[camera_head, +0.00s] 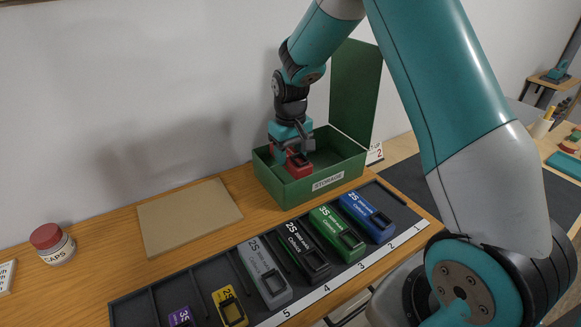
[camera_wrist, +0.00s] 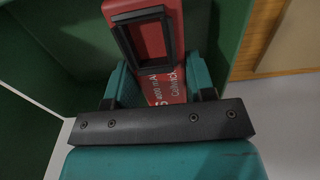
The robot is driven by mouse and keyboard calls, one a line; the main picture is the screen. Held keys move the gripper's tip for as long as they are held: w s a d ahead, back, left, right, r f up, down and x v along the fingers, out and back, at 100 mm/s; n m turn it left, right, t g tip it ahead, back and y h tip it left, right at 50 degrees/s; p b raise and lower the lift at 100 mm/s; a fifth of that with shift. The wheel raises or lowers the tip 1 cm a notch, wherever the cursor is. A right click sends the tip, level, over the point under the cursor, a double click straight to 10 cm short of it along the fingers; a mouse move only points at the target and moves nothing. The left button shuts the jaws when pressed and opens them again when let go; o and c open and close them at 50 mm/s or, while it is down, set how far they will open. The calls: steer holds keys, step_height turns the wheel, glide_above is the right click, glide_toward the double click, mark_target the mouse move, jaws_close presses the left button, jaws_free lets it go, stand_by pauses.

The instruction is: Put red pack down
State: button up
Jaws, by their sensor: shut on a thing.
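The red pack (camera_head: 298,166) is in my gripper (camera_head: 291,150), inside the open green storage box (camera_head: 295,194). In the wrist view the red pack (camera_wrist: 166,88) sits between the two teal fingers (camera_wrist: 157,88), with its dark-framed end pointing away and white lettering on its face. My gripper is shut on it. The box's front wall carries a STORAGE label, and its lid stands upright at the back right. The front wall hides the pack's underside in the head view, so I cannot tell whether it touches the box floor.
A dark slotted rack (camera_head: 200,283) in front of the box holds blue (camera_head: 366,217), green (camera_head: 338,234), black (camera_head: 303,252), grey (camera_head: 264,271), yellow (camera_head: 229,307) and purple (camera_head: 181,317) packs. A tan board (camera_head: 189,217) and a CAPS jar (camera_head: 52,244) lie to the left.

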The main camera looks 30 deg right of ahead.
mark_target(291, 181)
steer(key=shift+f+p, duration=0.3)
steer(key=shift+f, duration=2.35)
steer(key=shift+f, duration=0.2)
steer(key=o, duration=1.1)
steer(key=shift+r, duration=0.15)
